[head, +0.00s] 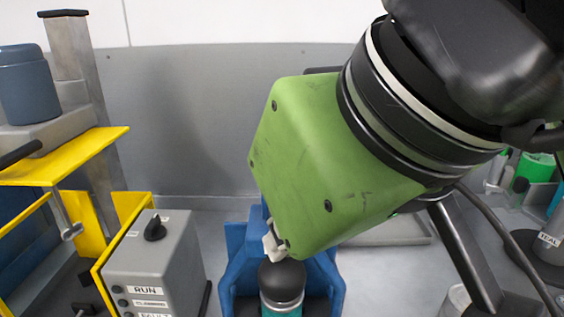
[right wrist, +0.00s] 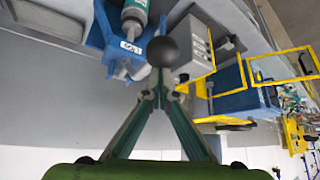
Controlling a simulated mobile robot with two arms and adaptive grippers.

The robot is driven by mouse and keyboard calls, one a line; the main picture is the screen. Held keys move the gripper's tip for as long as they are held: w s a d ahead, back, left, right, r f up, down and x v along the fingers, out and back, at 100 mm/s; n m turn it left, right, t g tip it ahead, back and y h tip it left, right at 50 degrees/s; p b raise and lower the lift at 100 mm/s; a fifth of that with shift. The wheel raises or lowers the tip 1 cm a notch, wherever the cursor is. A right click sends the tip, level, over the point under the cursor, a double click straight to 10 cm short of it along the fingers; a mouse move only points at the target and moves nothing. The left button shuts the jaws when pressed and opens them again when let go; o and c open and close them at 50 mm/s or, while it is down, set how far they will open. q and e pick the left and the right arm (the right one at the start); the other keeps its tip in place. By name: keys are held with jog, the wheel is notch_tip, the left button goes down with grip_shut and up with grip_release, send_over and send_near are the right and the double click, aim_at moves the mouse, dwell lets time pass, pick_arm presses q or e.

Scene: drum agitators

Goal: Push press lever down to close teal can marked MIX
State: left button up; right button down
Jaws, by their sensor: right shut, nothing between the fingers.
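The black ball knob (head: 282,279) of the press lever shows below my right gripper's green housing in the head view. It also shows in the right wrist view (right wrist: 163,51), just past the fingertips. My right gripper (right wrist: 160,75) is shut and empty, its fingertips at or very near the knob; I cannot tell whether they touch. A teal and grey can (right wrist: 136,12) sits in the blue press (head: 238,270); its teal side (head: 281,309) shows under the knob in the head view. No MIX mark is readable. The green housing hides much of the press. My left gripper is out of view.
A grey control box (head: 155,265) with a black knob and a RUN label stands left of the press. Yellow frames (head: 75,160) and a blue-grey drum (head: 27,85) are at far left. Green and teal containers (head: 537,167) stand at right.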

aim_at(288, 277)
jog(key=shift+f, duration=0.1)
jog(key=shift+s+f+b, duration=0.2)
jog(key=shift+f+b, duration=0.65)
jog(key=shift+f, duration=0.25)
jog(key=shift+s+f+b, duration=0.15)
jog(key=shift+f+b, duration=0.65)
jog(key=shift+f, duration=0.3)
jog(key=shift+f+b, duration=0.35)
jog(key=shift+b, duration=0.05)
jog(key=shift+s+f+b, duration=0.1)
jog(key=shift+f+b, duration=0.35)
jog(key=shift+f, duration=0.1)
